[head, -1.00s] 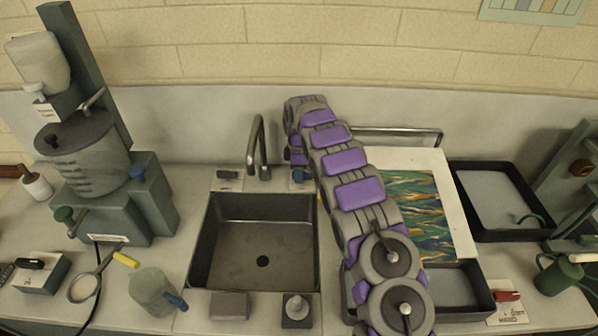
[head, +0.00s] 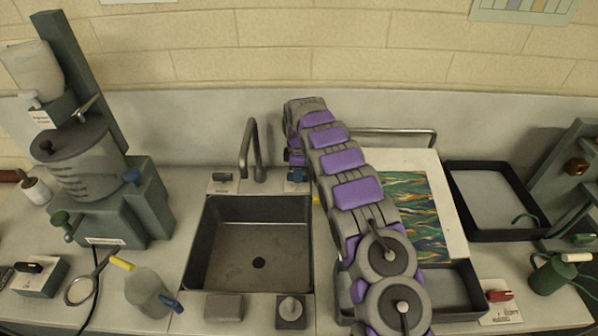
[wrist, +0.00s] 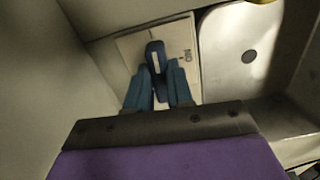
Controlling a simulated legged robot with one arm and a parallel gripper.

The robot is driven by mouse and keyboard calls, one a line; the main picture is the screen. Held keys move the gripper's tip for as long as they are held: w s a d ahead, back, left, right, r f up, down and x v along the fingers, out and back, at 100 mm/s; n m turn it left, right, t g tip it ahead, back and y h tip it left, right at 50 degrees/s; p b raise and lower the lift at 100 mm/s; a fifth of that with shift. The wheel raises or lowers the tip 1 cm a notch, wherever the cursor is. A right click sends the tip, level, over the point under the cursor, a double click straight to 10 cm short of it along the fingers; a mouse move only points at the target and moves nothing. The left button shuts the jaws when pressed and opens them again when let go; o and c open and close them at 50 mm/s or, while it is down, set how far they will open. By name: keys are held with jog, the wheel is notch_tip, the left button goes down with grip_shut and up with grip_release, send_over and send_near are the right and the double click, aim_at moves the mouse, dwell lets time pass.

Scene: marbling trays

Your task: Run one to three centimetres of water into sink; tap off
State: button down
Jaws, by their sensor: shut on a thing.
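The dark grey sink (head: 205,250) is in the middle of the head view, with a dark round drain (head: 258,263) in its floor. I see no water in it and no stream from the curved metal spout (head: 252,145). My gripper (wrist: 158,78) shows in the wrist view, its blue fingers closed around a dark blue tap lever (wrist: 154,50) on a pale, marked plate. In the head view my arm mostly hides the gripper, right of the spout. A dark lever (head: 222,176) sits on a plate left of the spout. The sink and drain (wrist: 249,57) also show in the wrist view.
In front of the sink are a grey block (head: 223,307) and a knobbed piece (head: 291,309). A jug (head: 147,290) and a tank unit (head: 85,165) stand left. A marbled sheet (head: 415,210) and black trays (head: 530,228) lie right.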

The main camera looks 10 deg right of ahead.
jog(key=m+p, duration=0.3)
jog(key=m, duration=0.1)
jog(key=shift+w+a+r, duration=0.1)
jog(key=shift+a+r, duration=0.2)
jog(key=m+p, duration=0.2)
jog(key=m, duration=0.1)
jog(key=shift+f, duration=0.1)
jog(key=shift+w+m+p, duration=0.1)
jog(key=shift+m+p, duration=0.45)
jog(key=shift+m, duration=0.65)
jog(key=shift+d, duration=0.1)
jog(key=c, duration=1)
grip_release()
jog(key=shift+f, duration=0.15)
notch_tip(320, 180, up, 17)
jog(key=p, duration=0.2)
